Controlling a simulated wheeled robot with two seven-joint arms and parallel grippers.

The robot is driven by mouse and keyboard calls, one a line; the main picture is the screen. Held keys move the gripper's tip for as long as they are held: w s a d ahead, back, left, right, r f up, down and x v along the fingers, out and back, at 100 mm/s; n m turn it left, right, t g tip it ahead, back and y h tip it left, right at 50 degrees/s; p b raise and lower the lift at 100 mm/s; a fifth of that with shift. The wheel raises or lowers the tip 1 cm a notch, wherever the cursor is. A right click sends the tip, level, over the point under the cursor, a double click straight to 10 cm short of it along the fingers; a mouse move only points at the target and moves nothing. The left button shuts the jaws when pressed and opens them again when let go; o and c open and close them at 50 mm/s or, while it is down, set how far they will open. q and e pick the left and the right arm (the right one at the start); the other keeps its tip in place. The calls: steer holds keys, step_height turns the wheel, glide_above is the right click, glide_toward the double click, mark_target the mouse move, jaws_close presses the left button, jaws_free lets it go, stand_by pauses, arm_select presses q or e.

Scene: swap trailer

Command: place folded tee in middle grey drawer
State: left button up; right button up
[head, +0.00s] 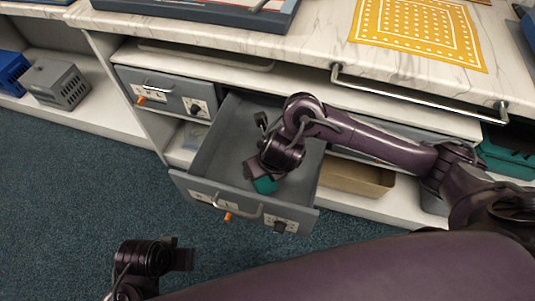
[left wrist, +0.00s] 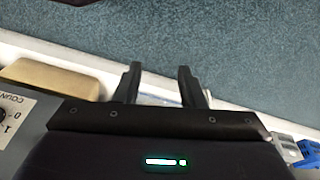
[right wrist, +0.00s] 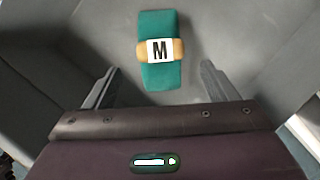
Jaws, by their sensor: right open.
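The folded tee (right wrist: 160,80) is a teal bundle with a tan band and a white label reading M. It lies on the floor of the pulled-out grey drawer (head: 302,217); in the head view its teal end (head: 265,185) shows below my right gripper (head: 262,172). In the right wrist view the tee lies just ahead of my open right gripper (right wrist: 159,70), whose fingers stand apart from it on either side. My left gripper (head: 186,258) hangs in front of the cabinet over the carpet. Its fingers (left wrist: 158,70) are apart with nothing between them.
A closed grey drawer (head: 178,88) sits left of the open one. A tan box (head: 355,180) and a teal crate (head: 508,160) stand on the shelves to the right. A metal rail (head: 420,92) runs along the counter's front edge. A yellow patterned mat (head: 415,30) lies on the counter.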

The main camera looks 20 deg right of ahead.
steer(key=v, duration=0.2)
steer(key=shift+r, duration=0.3)
arm_select(q)
steer(key=shift+n+g+y, duration=0.3)
steer(key=shift+g, duration=0.2)
steer(key=shift+a+f+p, duration=0.35)
steer(key=shift+f, duration=0.55)
steer(key=shift+a+f+p, duration=0.35)
steer(key=shift+f, duration=0.5)
steer(key=shift+a+f+p, duration=0.35)
steer(key=shift+f, duration=0.55)
arm_select(e)
steer(key=shift+v, duration=0.95)
steer(key=shift+s+f, duration=0.1)
